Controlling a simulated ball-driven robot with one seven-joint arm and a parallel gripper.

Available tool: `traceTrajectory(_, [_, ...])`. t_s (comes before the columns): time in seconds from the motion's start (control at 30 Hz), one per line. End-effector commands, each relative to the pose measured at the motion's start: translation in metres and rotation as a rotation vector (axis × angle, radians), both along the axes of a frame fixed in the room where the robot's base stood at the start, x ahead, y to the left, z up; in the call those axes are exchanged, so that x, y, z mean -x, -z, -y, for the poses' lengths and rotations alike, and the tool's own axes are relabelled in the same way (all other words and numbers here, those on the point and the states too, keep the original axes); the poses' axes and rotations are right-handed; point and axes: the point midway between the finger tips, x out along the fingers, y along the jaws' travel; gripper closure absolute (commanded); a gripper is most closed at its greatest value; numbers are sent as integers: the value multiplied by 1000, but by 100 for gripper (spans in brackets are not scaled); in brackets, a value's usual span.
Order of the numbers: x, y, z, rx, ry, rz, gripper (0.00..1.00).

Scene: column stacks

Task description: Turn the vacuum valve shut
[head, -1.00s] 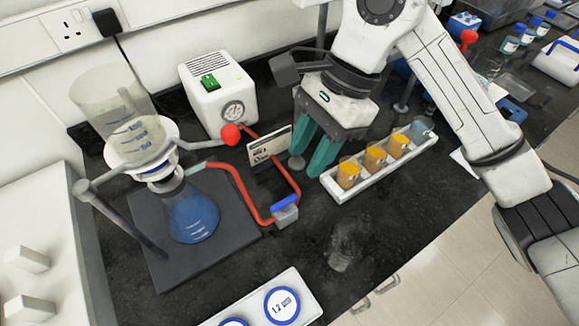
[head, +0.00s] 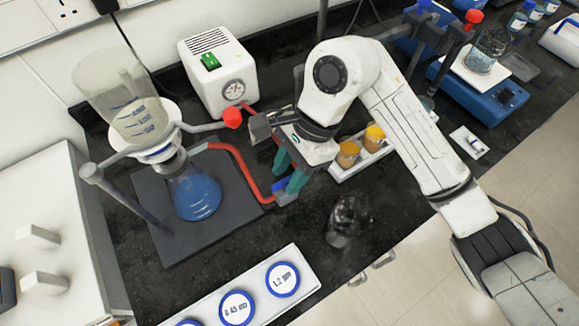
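The vacuum valve (head: 287,198) sits in the red vacuum tubing (head: 238,165), right of the filter flask. Its blue handle (head: 282,184) is partly hidden by my gripper, so I cannot tell which way it points. My gripper (head: 286,178) is right at the valve, teal fingers pointing down, one on each side of the handle. The fingers stand apart; I cannot tell whether they touch it. The flask (head: 194,194) holds blue liquid and stands on a dark base under a clear funnel (head: 125,100). The white vacuum pump (head: 217,70) with its gauge is behind.
A white rack (head: 367,158) with orange-capped jars is just right of my gripper, partly hidden by the arm. A glass beaker (head: 348,220) stands in front of it. A tray of blue-ringed discs (head: 260,290) lies at the front.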

Motion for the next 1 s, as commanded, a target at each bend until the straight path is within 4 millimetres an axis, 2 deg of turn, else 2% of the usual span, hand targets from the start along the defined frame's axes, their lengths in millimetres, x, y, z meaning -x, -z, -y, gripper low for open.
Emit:
traceTrajectory(0.17, [0, 0, 0, 0, 0, 0, 62])
traceTrajectory(0.57, [0, 0, 0, 0, 0, 0, 99])
traceTrajectory(1.0, [0, 1, 0, -1, 21, 2, 100])
